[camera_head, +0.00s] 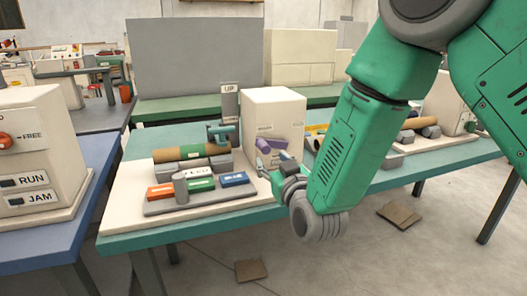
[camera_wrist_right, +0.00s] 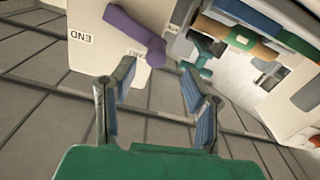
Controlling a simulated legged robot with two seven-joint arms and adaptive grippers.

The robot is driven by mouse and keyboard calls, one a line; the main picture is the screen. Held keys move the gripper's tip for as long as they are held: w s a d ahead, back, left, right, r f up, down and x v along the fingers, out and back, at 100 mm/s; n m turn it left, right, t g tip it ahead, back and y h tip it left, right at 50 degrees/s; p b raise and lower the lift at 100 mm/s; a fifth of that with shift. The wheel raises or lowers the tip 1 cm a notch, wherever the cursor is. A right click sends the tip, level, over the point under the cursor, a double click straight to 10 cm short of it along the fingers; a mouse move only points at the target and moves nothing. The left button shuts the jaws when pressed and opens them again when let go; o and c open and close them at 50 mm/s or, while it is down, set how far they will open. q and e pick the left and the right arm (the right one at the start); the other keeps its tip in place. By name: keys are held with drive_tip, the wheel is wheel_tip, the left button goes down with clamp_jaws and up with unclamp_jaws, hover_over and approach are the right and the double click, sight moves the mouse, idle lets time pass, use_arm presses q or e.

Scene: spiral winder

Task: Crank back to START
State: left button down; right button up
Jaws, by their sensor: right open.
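The winder's white housing (camera_head: 273,108) stands on a pale base on the teal table. A purple crank (camera_head: 266,145) sticks out of its front. In the right wrist view the crank (camera_wrist_right: 134,32) angles across the white face, its knob end toward my fingers. An END label (camera_wrist_right: 85,37) is beside it; a second label near the knob is partly hidden. A START label is not readable. My right gripper (camera_head: 279,170) is open and empty, just below and in front of the crank. In the wrist view its fingertips (camera_wrist_right: 158,76) are apart, short of the knob. My left gripper is not in view.
Red, green and blue blocks (camera_head: 201,185) lie on a grey tray in front. A RUN/JAM box (camera_head: 38,155) stands at left.

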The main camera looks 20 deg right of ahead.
sight(268, 153)
drive_tip(key=w, duration=0.6)
drive_tip(key=shift+d+f+b, duration=0.1)
drive_tip(key=shift+d+b, duration=0.2)
drive_tip(key=shift+b, duration=0.05)
drive_tip(key=shift+w+a, duration=0.2)
drive_tip(key=shift+w, duration=0.3)
drive_tip(key=shift+a, duration=0.2)
drive_tip(key=shift+d, duration=0.25)
clamp_jaws()
